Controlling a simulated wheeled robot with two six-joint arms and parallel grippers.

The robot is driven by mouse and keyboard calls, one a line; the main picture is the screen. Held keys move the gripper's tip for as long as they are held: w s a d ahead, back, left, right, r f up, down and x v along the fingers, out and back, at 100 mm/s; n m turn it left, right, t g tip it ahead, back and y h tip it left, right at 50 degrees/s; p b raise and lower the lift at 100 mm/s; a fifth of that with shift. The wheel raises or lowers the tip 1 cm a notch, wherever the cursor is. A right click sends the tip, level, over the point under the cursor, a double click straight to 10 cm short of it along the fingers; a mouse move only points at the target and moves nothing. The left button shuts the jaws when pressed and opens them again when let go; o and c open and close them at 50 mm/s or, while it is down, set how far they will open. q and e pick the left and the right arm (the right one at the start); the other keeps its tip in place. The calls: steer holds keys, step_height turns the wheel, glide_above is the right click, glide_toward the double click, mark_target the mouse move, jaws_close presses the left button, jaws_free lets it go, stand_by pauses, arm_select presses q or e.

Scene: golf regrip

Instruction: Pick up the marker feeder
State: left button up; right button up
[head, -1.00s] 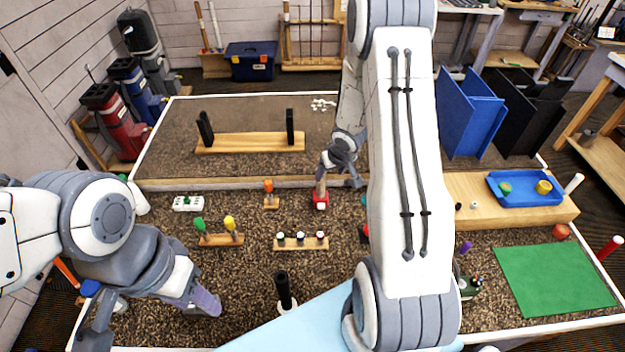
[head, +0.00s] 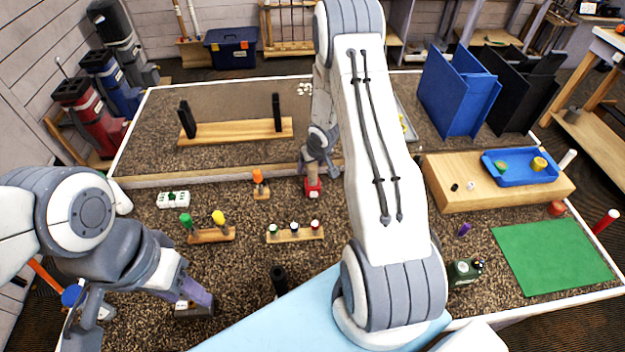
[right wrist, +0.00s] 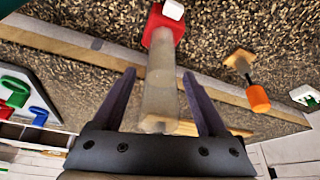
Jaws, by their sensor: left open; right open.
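What I take to be the marker feeder is a red block with a white piece on its end and a pale tan tube. In the head view its red base (head: 313,188) stands on the brown speckled surface, the tube partly hidden by my right gripper (head: 318,160). In the right wrist view the feeder's tube (right wrist: 161,85) lies between the two open fingers of my right gripper (right wrist: 158,82), with visible gaps at both sides.
An orange-topped piece (head: 259,184) stands left of the feeder. A wooden rack with several small caps (head: 295,234) is in front. A raised wooden edge (head: 230,174) runs behind. A blue tray (head: 520,170) and green mat (head: 553,255) are at right.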

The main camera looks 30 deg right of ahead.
steer(key=shift+w+f, duration=0.1)
steer(key=shift+f, duration=0.15)
jaws_close()
steer(key=shift+r, duration=0.15)
